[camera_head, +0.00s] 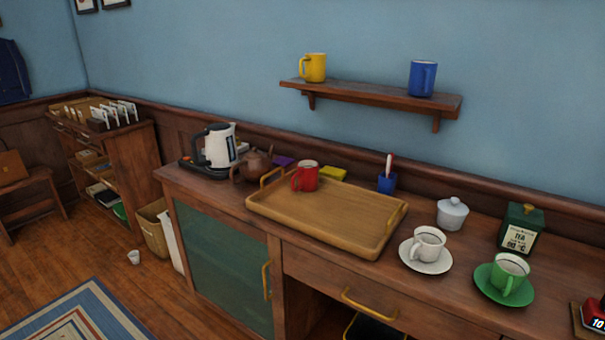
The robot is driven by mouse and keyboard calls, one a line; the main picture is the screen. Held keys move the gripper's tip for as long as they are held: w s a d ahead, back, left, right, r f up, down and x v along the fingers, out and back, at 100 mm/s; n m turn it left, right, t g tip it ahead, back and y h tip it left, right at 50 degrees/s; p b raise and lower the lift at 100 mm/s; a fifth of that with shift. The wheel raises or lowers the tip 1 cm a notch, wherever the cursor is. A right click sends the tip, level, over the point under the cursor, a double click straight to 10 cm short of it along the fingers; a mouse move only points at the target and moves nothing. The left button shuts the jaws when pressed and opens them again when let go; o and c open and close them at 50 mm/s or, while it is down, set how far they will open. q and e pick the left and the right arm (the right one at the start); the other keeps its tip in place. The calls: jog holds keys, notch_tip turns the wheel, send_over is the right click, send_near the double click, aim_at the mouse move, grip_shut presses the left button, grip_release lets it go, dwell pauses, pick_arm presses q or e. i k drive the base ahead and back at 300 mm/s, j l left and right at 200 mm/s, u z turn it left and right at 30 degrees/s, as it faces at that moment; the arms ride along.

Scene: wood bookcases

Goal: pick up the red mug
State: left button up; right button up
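The red mug (306,177) stands upright at the back left of the wooden tray (335,222) on the sideboard. Its handle points to the left and front. Nothing covers it in the head view. Neither of my grippers shows in the head view.
A brown teapot (252,166) and an electric kettle (216,147) stand left of the tray. A white cup (428,243) and a green cup (508,272) on saucers stand to its right. A shelf (372,95) above holds yellow and blue mugs. Most of the tray is bare.

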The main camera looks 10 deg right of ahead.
aim_at(308, 173)
jog(key=i+z, duration=0.1)
jog(key=z, duration=0.7)
jog(key=i+j+z, duration=0.1)
jog(key=j+z, duration=0.25)
jog(key=i+j+z, duration=0.1)
jog(key=j+z, duration=0.25)
jog(key=i+j+z, duration=0.1)
jog(key=j+z, duration=0.15)
jog(key=j, duration=0.45)
